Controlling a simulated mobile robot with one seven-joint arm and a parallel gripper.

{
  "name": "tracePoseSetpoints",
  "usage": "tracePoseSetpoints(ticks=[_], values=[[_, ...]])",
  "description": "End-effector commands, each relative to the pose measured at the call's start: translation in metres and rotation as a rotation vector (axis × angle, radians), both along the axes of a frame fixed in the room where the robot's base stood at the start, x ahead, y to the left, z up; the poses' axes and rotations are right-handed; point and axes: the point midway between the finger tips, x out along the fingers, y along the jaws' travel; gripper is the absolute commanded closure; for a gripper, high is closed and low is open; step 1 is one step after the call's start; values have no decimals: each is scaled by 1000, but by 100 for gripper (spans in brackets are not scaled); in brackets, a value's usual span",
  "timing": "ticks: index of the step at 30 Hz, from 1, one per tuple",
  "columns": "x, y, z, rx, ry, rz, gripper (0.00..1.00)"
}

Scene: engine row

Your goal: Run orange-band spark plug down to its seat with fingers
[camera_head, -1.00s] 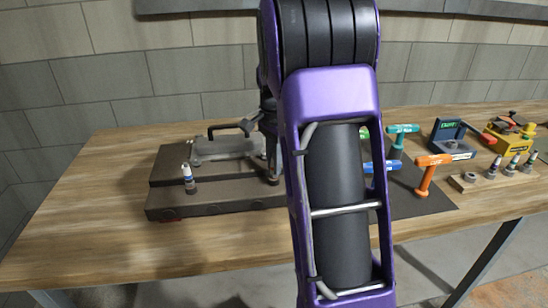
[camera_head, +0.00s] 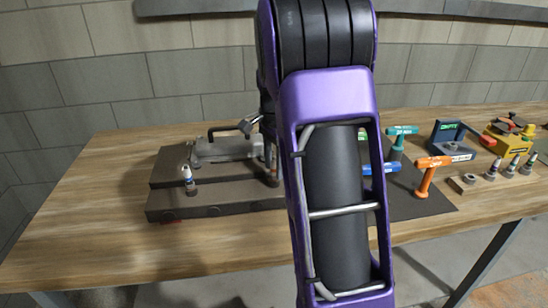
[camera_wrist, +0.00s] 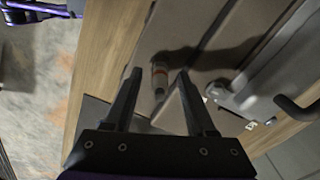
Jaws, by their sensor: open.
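In the wrist view, a pale spark plug with an orange band (camera_wrist: 160,70) stands at the dark engine block (camera_wrist: 205,30), between the fingertips of my gripper (camera_wrist: 157,72). My gripper is open, with a gap visible on both sides of the plug. I cannot tell how deep the plug sits. In the head view, my arm hides this plug and most of my gripper. There, a white plug with a blue band (camera_head: 188,178) stands upright at the left part of the block (camera_head: 215,207).
A grey cover with a black handle (camera_head: 222,149) lies on the block. The bench's left end (camera_head: 75,215) is clear.

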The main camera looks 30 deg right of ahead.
Motion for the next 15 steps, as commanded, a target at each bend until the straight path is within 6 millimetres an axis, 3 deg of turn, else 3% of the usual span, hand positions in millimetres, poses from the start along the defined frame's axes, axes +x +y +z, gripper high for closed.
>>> tracePoseSetpoints(ticks=[5, 15], values=[[1, 0, 17, -1, -4, 1, 44], [1, 0, 96, -2, -5, 0, 44]])
